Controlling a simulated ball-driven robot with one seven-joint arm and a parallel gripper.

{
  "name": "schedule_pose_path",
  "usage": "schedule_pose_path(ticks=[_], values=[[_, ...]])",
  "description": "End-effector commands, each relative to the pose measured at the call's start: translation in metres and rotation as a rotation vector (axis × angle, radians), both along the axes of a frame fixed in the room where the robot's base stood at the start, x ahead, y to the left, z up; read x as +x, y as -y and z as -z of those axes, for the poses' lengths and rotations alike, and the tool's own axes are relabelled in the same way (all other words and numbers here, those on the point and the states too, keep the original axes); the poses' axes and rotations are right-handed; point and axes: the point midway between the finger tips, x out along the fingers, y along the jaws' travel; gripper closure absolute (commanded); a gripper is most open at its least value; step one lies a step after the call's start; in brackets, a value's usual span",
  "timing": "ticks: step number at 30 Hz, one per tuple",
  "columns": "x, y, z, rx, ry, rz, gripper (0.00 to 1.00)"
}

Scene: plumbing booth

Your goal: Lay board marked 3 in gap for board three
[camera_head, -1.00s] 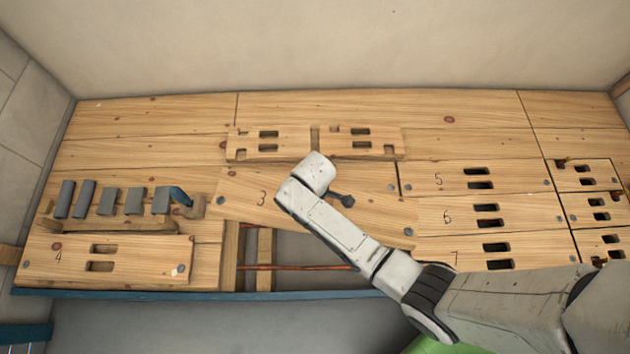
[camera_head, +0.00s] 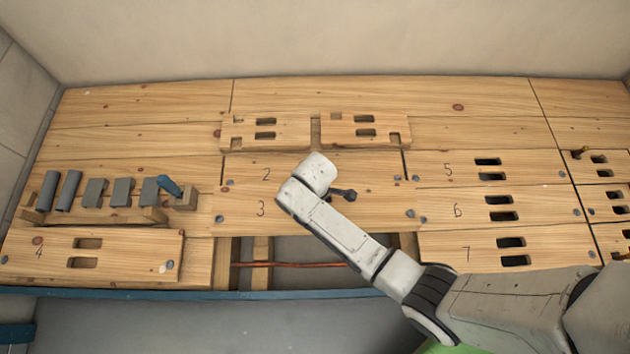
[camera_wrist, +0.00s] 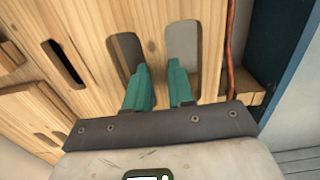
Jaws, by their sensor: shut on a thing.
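The board marked 3 (camera_head: 240,214) is a pale wooden plank with grey screws near its ends. It lies level with the rows, just in front of the board marked 2 (camera_head: 245,172), over or in the gap for board three; I cannot tell whether it sits flush. My gripper (camera_wrist: 159,68) has its teal fingers in the two slots of the board (camera_wrist: 155,25) and is shut on it. In the head view my arm hides the gripper and the board's middle.
An open bay with a copper pipe (camera_head: 290,264) lies in front of board 3. Board 4 (camera_head: 125,252) rests at the left near grey pipe pieces (camera_head: 95,192). Boards 5 (camera_head: 530,167), 6 (camera_head: 540,208) and 7 (camera_head: 560,243) lie at right. Two notched boards (camera_head: 290,132) lie behind.

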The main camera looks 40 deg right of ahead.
Motion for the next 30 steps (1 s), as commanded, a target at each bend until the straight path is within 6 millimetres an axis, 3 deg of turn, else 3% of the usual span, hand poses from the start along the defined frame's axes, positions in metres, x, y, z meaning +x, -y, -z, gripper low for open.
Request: schedule_pose_path(ticks=[17,30], values=[[0.001,0.000,0.037,0.000,0.004,0.000,1.00],[0.001,0.000,0.032,0.000,0.002,0.001,1.00]])
